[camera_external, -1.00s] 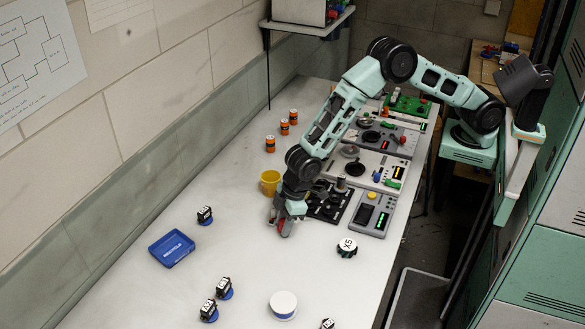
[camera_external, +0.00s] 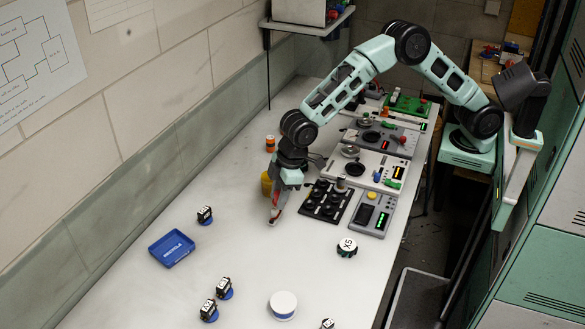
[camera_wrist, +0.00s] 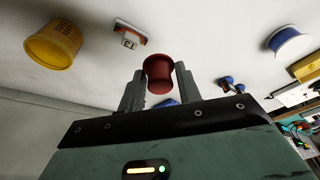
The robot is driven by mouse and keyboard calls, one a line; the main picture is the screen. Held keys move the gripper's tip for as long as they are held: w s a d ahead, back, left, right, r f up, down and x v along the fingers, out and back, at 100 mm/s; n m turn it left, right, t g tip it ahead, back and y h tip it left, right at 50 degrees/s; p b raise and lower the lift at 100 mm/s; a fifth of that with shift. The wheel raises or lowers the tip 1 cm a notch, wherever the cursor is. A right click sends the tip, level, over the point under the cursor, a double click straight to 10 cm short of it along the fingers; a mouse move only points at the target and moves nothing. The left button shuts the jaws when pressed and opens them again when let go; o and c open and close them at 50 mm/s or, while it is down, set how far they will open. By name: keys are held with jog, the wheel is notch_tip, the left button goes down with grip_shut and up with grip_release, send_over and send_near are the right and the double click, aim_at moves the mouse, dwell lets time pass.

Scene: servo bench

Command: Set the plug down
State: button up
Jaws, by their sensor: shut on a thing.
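The plug (camera_wrist: 158,72) is a red, short cylinder with a wider rim. In the wrist view it sits between my two fingertips. My gripper (camera_wrist: 159,82) is shut on it. In the external view my gripper (camera_external: 274,216) points down over the white bench, beside the yellow cup, with a bit of red showing at the fingers. I cannot tell whether the plug touches the bench top.
The yellow cup (camera_external: 266,184) is close behind my gripper, partly hidden. A black knob panel (camera_external: 326,201) stands to the right. A blue tray (camera_external: 172,248), small servos (camera_external: 205,215) and a white tub (camera_external: 283,305) lie nearer the front. Clear bench (camera_external: 250,250) lies between.

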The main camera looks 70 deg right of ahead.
jog(key=w+d+p, duration=0.2)
jog(key=w+d, duration=0.2)
jog(key=w, duration=0.5)
jog(key=p, duration=0.2)
send_over(254, 211)
jog(key=f, duration=0.3)
jog(key=s+f, duration=0.1)
jog(key=f, duration=0.1)
jog(key=shift+d+f, duration=0.2)
jog(key=shift+d, duration=0.15)
notch_tip(254, 211, down, 4)
jog(key=shift+r+p, duration=0.2)
jog(key=shift+p, duration=0.15)
jog(key=shift+f, duration=0.25)
jog(key=shift+f, duration=0.1)
jog(key=shift+f+b, duration=0.15)
jog(key=shift+b, duration=0.15)
jog(key=o, duration=1.1)
jog(key=shift+r, duration=0.2)
